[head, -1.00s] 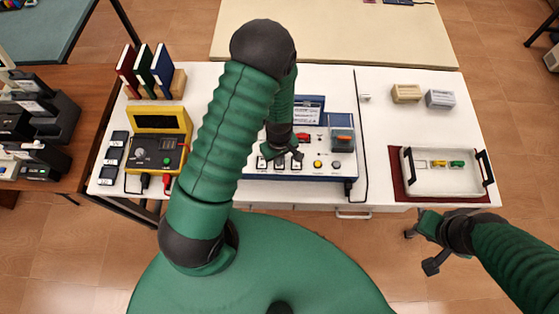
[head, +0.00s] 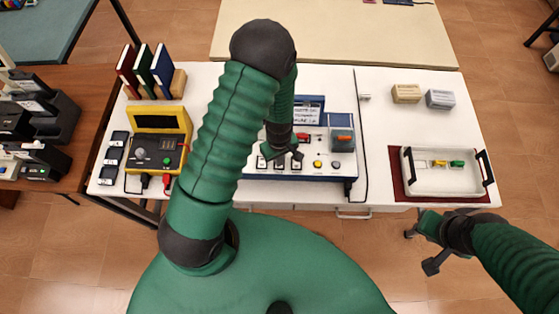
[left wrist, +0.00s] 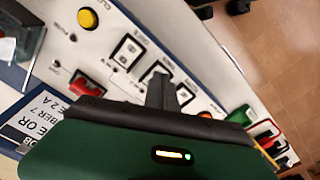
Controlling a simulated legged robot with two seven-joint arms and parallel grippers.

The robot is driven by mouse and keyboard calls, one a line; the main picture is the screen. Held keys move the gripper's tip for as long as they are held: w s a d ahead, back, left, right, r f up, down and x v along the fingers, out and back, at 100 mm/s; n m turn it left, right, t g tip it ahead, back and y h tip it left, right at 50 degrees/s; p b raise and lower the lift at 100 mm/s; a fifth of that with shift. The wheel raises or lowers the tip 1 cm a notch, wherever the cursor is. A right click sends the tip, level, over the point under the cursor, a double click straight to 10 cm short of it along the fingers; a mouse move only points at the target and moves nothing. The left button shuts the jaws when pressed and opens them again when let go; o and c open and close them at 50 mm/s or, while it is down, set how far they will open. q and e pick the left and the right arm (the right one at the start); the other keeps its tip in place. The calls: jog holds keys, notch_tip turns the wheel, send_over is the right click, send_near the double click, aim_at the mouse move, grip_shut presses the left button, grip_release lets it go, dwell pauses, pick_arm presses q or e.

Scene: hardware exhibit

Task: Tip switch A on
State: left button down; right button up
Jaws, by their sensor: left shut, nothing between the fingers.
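The white switch panel (head: 325,168) with a blue edge stands on the middle of the white bench. A row of rocker switches lies along its front. In the left wrist view these are a right switch (left wrist: 185,94), a middle switch, partly behind the fingers, and a left switch (left wrist: 127,50). I cannot read which is A, nor tell its position. My left gripper (head: 284,156) is shut and empty, just over the row. In the left wrist view its fingertips (left wrist: 161,88) are close to the middle switch; contact is unclear. My right gripper (head: 426,248) looks open, off the bench's front.
The panel also carries a yellow button (head: 318,164), a red part (left wrist: 87,83) and an orange-topped cover (head: 343,137). A yellow meter case (head: 160,120) stands left. A white tray (head: 440,184) and two small blocks (head: 406,93) are right.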

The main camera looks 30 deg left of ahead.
pick_arm(q)
jog(key=shift+f+b, duration=0.5)
jog(key=shift+f, duration=0.15)
dwell(0.4)
jog(key=shift+r, duration=0.1)
notch_tip(320, 180, up, 7)
jog(key=p, duration=0.6)
